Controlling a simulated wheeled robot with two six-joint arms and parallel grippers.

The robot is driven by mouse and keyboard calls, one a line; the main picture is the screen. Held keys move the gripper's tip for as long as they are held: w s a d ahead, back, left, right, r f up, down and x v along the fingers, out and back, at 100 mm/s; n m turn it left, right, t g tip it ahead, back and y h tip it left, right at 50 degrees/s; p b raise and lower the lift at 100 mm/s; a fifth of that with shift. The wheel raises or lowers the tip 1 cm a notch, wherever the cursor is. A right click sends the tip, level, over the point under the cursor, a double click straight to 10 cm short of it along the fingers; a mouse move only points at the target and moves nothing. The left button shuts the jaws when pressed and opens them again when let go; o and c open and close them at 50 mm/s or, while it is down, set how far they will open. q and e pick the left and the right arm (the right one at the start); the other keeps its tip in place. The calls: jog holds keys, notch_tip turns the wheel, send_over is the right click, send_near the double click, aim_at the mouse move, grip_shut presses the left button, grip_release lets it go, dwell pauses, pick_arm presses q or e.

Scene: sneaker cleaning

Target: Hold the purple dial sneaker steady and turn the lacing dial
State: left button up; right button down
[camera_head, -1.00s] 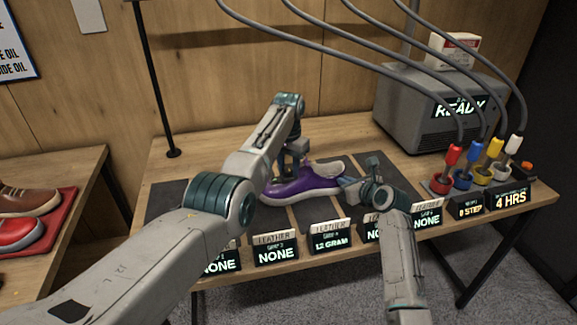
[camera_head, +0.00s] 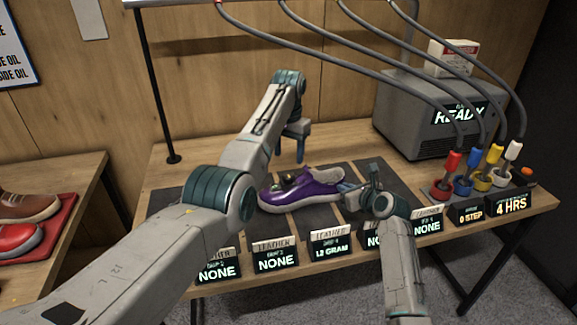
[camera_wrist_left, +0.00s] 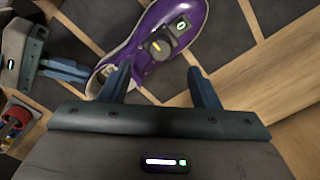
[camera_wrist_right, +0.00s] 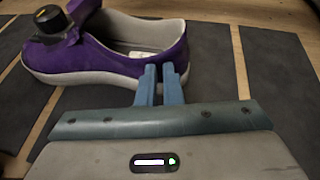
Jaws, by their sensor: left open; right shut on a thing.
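The purple sneaker (camera_head: 308,189) stands upright on the dark mats, its toe to the left in the head view. Its black lacing dial (camera_wrist_right: 47,22) sits on top toward the toe; in the left wrist view the dial (camera_wrist_left: 160,44) shows a yellow mark beside a small "0" readout (camera_wrist_left: 181,26). My right gripper (camera_head: 345,188) is shut on the sneaker's heel; its fingers (camera_wrist_right: 161,72) meet the heel edge in the right wrist view. My left gripper (camera_head: 292,150) is open and empty, raised above and behind the sneaker; its spread fingers (camera_wrist_left: 160,85) are apart from the dial.
Small signs (camera_head: 275,256) line the table's front edge. A grey machine (camera_head: 425,120) reading READY stands at the back right. Red, blue, yellow and white cabled tools (camera_head: 453,162) stand in cups at right. Brown and red shoes (camera_head: 25,203) lie on a left table.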

pick_arm(q)
jog(key=shift+r, duration=2.2)
pick_arm(e)
jog(key=c, duration=1.5)
grip_release()
jog(key=v, duration=1.2)
pick_arm(q)
jog(key=shift+f, duration=0.1)
